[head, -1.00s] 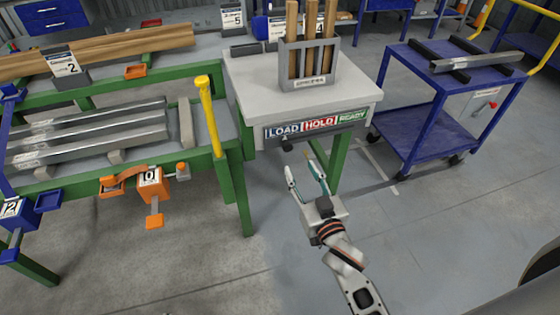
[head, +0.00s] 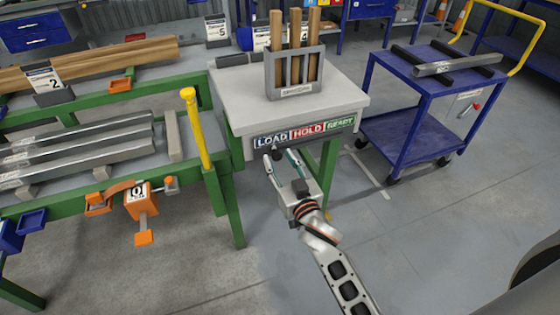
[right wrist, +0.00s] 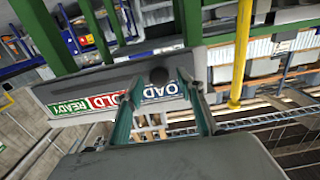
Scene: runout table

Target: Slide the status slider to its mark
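The status strip (head: 306,132) on the front edge of the grey-topped table reads LOAD in blue, HOLD in red and READY in green. It also shows in the right wrist view (right wrist: 105,101). The slider's dark round knob (head: 276,153) sits below LOAD, and shows in the right wrist view (right wrist: 159,76). My right gripper (head: 280,157) is open, its fingertips just at the knob, one on either side of it in the picture. I cannot tell whether they touch it. The right wrist view shows the fingers (right wrist: 156,105) apart. My left gripper is not in view.
A grey holder (head: 294,89) with wooden bars stands on the table (head: 235,95). A yellow post (head: 196,128) and green rack with metal bars are at left. A blue cart (head: 425,85) stands at right. Open floor (head: 430,240) lies in front.

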